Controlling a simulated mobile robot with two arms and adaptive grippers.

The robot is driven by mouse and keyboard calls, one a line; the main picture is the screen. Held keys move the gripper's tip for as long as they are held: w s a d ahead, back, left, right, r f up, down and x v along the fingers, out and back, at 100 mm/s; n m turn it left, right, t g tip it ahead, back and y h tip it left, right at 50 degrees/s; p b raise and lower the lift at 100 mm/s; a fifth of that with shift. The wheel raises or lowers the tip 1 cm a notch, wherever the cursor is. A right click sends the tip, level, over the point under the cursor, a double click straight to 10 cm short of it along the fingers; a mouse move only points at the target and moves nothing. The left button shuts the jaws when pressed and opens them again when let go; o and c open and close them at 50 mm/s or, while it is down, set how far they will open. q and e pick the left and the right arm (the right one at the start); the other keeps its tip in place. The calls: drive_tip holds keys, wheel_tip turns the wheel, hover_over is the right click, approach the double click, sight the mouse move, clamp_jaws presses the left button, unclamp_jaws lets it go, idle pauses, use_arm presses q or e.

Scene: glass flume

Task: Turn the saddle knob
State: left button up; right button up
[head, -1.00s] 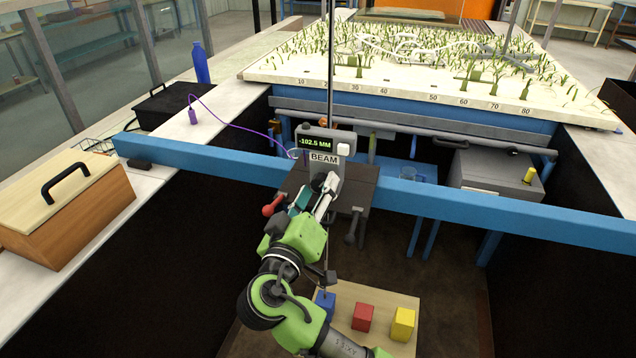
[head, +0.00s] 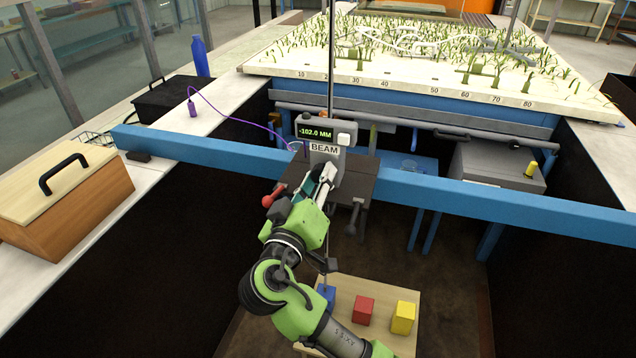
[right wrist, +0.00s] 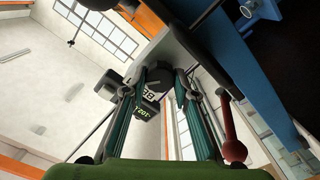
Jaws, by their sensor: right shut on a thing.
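The saddle (head: 365,185) is a dark grey block on the blue beam (head: 450,193). Its display (head: 315,132) reads -102.0 MM above a BEAM label. My right gripper (head: 328,178) is at the front of the saddle and mostly covers the knob in the head view. In the right wrist view a dark round knob (right wrist: 158,78) sits between the fingertips of my right gripper (right wrist: 158,88), which is shut on it. A red-ended lever (head: 274,196) is just left of the gripper; it also shows in the right wrist view (right wrist: 232,140). My left gripper is out of view.
A grey lever (head: 356,216) hangs right of the gripper. Below, a wooden board (head: 385,337) bears blue, red and yellow blocks. A purple cable (head: 235,118) runs toward the saddle from the left. The planted flume bed (head: 400,80) lies beyond the beam.

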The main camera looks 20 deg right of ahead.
drive_tip(key=o, duration=1.1)
drive_tip(key=v, duration=1.2)
